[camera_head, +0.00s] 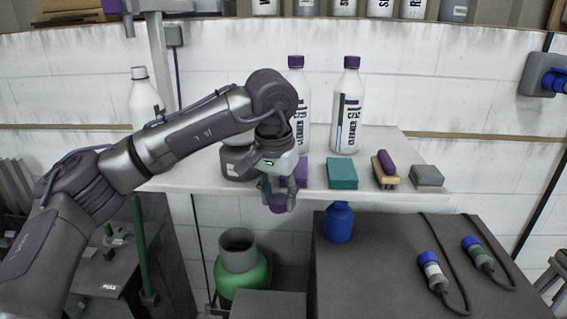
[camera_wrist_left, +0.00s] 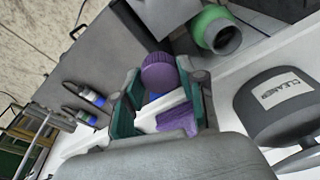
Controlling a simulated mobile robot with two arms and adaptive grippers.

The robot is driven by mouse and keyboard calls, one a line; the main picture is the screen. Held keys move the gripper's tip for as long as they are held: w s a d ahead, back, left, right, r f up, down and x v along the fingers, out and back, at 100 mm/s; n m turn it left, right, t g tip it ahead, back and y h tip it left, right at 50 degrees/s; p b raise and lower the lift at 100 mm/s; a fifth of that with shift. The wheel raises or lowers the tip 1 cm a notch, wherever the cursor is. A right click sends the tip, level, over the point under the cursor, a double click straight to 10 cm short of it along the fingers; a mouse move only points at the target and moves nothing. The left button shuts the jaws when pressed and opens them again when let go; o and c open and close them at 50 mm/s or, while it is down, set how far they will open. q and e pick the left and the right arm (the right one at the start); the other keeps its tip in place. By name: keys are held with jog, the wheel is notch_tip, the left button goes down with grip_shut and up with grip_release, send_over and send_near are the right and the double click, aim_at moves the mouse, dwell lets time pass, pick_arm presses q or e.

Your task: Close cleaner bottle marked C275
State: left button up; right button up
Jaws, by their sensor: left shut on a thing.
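My left gripper (camera_head: 278,196) is shut on a purple cap (camera_head: 278,208), held at the front edge of the shelf. In the left wrist view the cap (camera_wrist_left: 160,73) sits between the fingertips. Two white cleaner bottles with purple caps stand at the back of the shelf: one (camera_head: 299,112) partly behind my arm, the other (camera_head: 347,112) to its right. A third white bottle (camera_head: 143,99) stands at the left without a purple cap; my arm hides its lower part. I cannot read C275 on any of them. My right gripper is not in view.
The shelf (camera_head: 390,140) also holds a dark grey container (camera_head: 236,163), a purple sponge (camera_head: 301,171), a teal sponge (camera_head: 342,174), a brush (camera_head: 385,168) and a grey block (camera_head: 426,175). Below are a green tank (camera_head: 243,270), a blue bottle (camera_head: 338,222) and two cabled plugs.

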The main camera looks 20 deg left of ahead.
pick_arm(q)
jog(key=s+f, duration=0.4)
jog(key=f, duration=0.5)
jog(key=s+a+f, duration=0.1)
jog(key=s+f, duration=0.4)
jog(key=f, duration=0.5)
jog(key=s+f+n, duration=0.1)
jog(key=s+f, duration=0.4)
jog(key=f, duration=0.5)
jog(key=shift+a, duration=0.15)
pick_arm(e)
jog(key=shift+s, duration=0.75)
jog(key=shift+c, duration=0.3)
